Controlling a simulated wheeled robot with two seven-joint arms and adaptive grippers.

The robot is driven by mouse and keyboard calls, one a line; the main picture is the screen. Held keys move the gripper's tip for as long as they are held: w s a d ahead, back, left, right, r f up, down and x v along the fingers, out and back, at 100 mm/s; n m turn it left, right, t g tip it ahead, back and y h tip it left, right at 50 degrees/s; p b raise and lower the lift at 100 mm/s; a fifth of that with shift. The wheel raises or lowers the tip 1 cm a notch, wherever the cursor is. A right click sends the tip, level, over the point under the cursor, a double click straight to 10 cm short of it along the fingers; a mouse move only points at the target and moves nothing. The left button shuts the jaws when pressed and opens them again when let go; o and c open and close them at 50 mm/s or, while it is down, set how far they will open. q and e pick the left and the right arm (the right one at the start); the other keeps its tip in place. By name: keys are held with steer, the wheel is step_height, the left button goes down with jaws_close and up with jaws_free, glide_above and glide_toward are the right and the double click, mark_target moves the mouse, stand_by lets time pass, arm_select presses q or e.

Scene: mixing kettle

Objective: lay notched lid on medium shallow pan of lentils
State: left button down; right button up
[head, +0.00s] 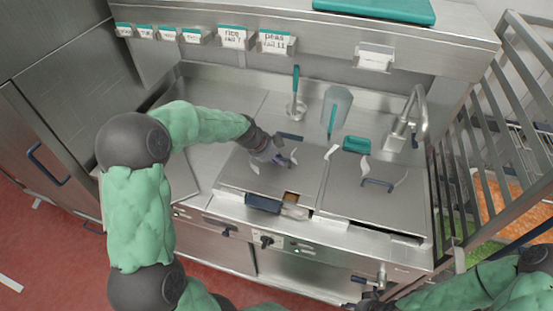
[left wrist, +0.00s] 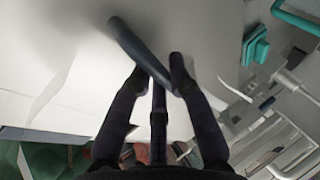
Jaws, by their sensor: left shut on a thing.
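A flat grey lid (head: 245,180) lies over the left half of the steel unit, at or just above its top; I cannot tell which. My left gripper (head: 284,159) is over it, shut on its dark bar handle. In the left wrist view the dark handle (left wrist: 138,42) crosses between the fingertips (left wrist: 160,75), above a pale flat surface. A small brown patch (head: 291,196) shows at the lid's front edge. I cannot clearly make out the pan or the lentils. My right gripper (head: 372,299) is low at the bottom right, partly cut off, its jaws unclear.
A second flat cover (head: 355,205) with a dark handle (head: 378,183) lies to the right. Behind stand a clear jug (head: 338,103), a teal-handled tool (head: 296,80), a teal block (head: 356,144) and a tap (head: 408,115). A metal rack (head: 465,165) borders the right side.

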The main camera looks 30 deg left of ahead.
arm_select(q)
steer(key=shift+f+b, duration=0.1)
steer(key=shift+b, duration=0.35)
stand_by(0.5)
steer(key=c, duration=1.2)
jaws_free()
steer(key=shift+o, duration=1.4)
steer(key=shift+s+f, duration=0.1)
steer(key=shift+f, duration=0.05)
steer(key=o, duration=0.3)
steer(key=shift+s+a+r, duration=0.1)
steer(key=shift+r, duration=0.35)
steer(key=shift+p+v, duration=0.3)
steer(key=shift+v, duration=2.8)
